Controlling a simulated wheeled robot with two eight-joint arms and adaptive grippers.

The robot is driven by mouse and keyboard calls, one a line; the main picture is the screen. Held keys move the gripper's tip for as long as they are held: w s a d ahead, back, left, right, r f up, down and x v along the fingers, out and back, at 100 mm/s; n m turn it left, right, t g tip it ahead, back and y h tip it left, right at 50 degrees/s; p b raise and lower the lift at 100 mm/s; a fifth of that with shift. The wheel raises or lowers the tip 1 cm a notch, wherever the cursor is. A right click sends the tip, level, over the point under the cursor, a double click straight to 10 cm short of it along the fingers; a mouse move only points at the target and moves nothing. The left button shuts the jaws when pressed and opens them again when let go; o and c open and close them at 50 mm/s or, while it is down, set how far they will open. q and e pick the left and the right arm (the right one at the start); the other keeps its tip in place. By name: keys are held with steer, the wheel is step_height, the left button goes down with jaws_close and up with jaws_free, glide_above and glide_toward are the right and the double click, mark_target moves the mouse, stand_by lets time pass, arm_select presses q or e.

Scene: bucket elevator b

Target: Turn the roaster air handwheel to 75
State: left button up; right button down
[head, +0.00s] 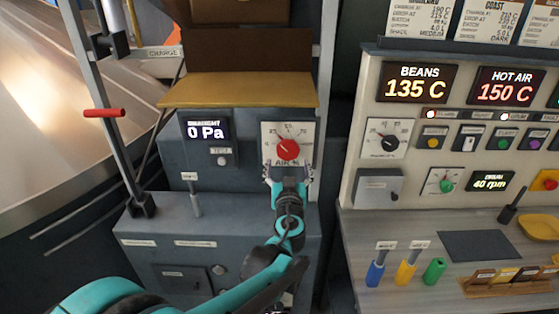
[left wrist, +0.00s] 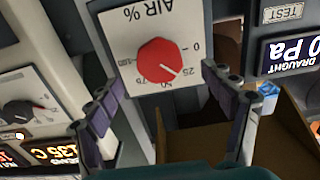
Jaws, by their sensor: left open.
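The roaster air handwheel is a red round knob (head: 288,149) on a white square dial plate marked AIR % (head: 269,132). In the left wrist view the knob (left wrist: 158,62) shows upside down, its pale pointer line aimed at about 25. My left gripper (head: 288,176) is just below the knob in the head view. In the left wrist view its two fingers (left wrist: 162,92) are spread wide, one to each side of the knob and apart from it. The gripper is open and empty. My right gripper is not in view.
A draught display (head: 206,131) reading 0 Pa sits left of the dial. A brown and yellow ledge (head: 240,90) juts out above the dial. A small lever (head: 193,196) stands at the lower left. A control panel (head: 362,100) with displays stands to the right.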

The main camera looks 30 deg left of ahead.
mark_target(288, 153)
arm_select(q)
steer(key=b+x, duration=0.2)
steer(key=x, duration=0.6)
steer(key=shift+w+d, duration=0.1)
steer(key=c, duration=1.2)
